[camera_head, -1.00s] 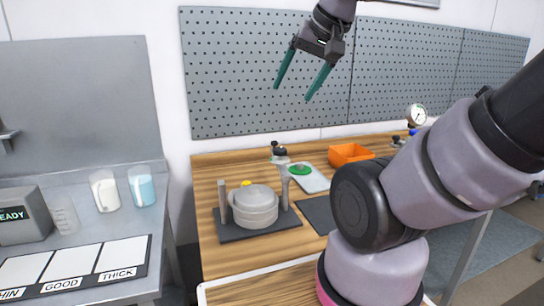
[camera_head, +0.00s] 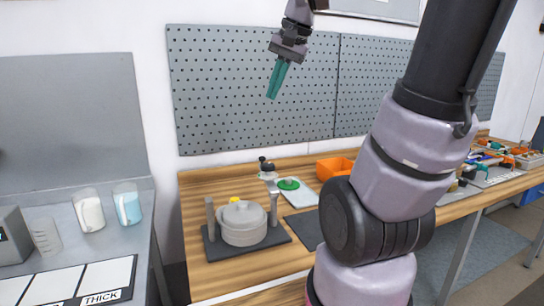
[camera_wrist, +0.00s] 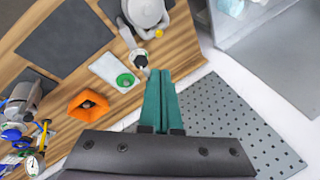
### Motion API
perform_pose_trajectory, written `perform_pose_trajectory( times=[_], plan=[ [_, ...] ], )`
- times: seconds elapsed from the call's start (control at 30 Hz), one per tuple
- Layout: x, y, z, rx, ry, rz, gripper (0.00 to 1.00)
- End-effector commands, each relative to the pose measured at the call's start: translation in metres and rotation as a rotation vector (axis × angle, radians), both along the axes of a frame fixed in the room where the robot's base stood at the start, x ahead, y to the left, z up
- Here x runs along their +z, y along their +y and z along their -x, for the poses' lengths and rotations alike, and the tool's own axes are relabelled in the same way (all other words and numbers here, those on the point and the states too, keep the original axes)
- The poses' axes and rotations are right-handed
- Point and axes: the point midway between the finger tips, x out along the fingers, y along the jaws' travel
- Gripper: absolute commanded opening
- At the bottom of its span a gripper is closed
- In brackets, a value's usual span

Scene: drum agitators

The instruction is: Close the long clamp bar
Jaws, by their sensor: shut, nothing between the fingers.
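A round grey lidded pot (camera_head: 243,226) stands on a dark base plate (camera_head: 281,238) on the wooden bench. A grey post (camera_head: 210,218) rises at its left and another post (camera_head: 274,211) at its right. A light grey bar (camera_head: 270,183) sits at the top of the right post, away from the lid; it looks like the clamp bar. In the wrist view the pot (camera_wrist: 146,12) is at the top and the bar (camera_wrist: 127,33) points away from it. My gripper (camera_head: 272,97) is shut and empty, high above the bench in front of the pegboard. Its teal fingers also show in the wrist view (camera_wrist: 160,74).
Behind the pot are a small dark-topped item (camera_head: 266,166), a white tray with a green disc (camera_head: 289,184) and an orange bin (camera_head: 334,168). The air around my gripper is clear.

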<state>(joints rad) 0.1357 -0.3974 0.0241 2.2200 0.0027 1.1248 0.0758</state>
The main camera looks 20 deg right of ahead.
Motion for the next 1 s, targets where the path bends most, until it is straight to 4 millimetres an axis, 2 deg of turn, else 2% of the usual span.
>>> perform_pose_trajectory(
  times=[0.03, 0.27, 0.47, 0.6, 0.8, 0.9, 1.0],
  plan=[
    [-0.002, -0.007, -0.021, -0.040, 0.050, -0.029, 0.00],
    [-0.020, -0.044, -0.104, -0.221, 0.260, -0.183, 0.00],
    [-0.057, -0.089, -0.170, -0.380, 0.436, -0.333, 0.00],
    [-0.094, -0.127, -0.209, -0.490, 0.557, -0.450, 0.00],
    [-0.151, -0.180, -0.247, -0.628, 0.706, -0.610, 0.00],
    [-0.173, -0.199, -0.256, -0.675, 0.756, -0.668, 0.00],
    [-0.186, -0.209, -0.261, -0.701, 0.786, -0.703, 0.00]
  ],
)
